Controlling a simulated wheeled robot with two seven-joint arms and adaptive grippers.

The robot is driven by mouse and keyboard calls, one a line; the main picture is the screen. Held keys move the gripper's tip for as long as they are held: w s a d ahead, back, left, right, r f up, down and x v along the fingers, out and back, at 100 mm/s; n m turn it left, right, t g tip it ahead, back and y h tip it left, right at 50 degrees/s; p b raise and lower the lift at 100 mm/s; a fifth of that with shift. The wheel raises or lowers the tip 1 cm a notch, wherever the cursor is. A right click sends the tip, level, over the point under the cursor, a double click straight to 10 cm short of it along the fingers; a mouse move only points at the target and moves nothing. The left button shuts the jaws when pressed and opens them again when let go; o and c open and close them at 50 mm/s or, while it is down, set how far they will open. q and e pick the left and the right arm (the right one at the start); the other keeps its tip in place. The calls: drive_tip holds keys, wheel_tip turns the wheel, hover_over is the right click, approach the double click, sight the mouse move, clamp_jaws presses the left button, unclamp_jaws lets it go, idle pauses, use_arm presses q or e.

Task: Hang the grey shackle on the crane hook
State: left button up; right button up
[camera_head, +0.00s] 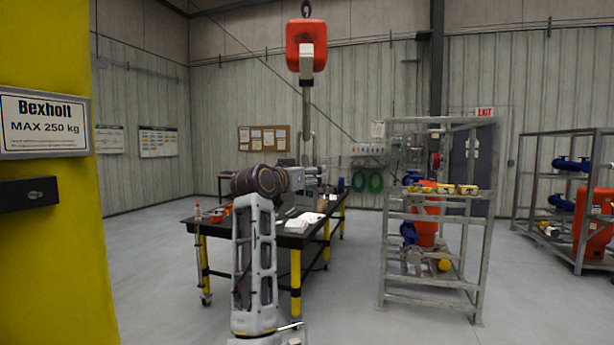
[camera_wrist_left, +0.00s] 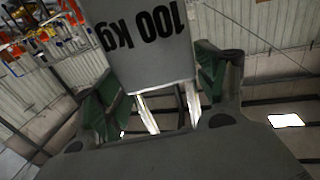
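The red hoist unit (camera_head: 306,32) hangs from a chain at the top centre of the head view. A pale grey part shows on its front, and a thin rod or chain (camera_head: 306,105) hangs below it. The hook's shape cannot be made out. My left gripper (camera_head: 311,177) is small and unclear beside the lower end of that line. In the left wrist view, its two green-padded fingers (camera_wrist_left: 165,85) stand apart on either side of a grey block (camera_wrist_left: 145,40) marked "100 kg". Two bright bars (camera_wrist_left: 146,112) run below the block between the fingers. I cannot identify the grey shackle or tell whether anything is gripped. My right gripper is out of view.
A dark workbench (camera_head: 215,229) with yellow legs stands behind my arm. A grey rack (camera_head: 432,297) with red, blue and yellow parts is to its right. A yellow column (camera_head: 55,250) marked MAX 250 kg fills the left edge. Floor between bench and rack is clear.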

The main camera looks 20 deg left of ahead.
use_arm(q)
drive_tip(key=shift+o, duration=0.3)
drive_tip(key=shift+w+f, duration=0.1)
drive_tip(key=shift+f, duration=0.05)
drive_tip(key=v, duration=1.2)
idle(0.4)
idle(0.5)
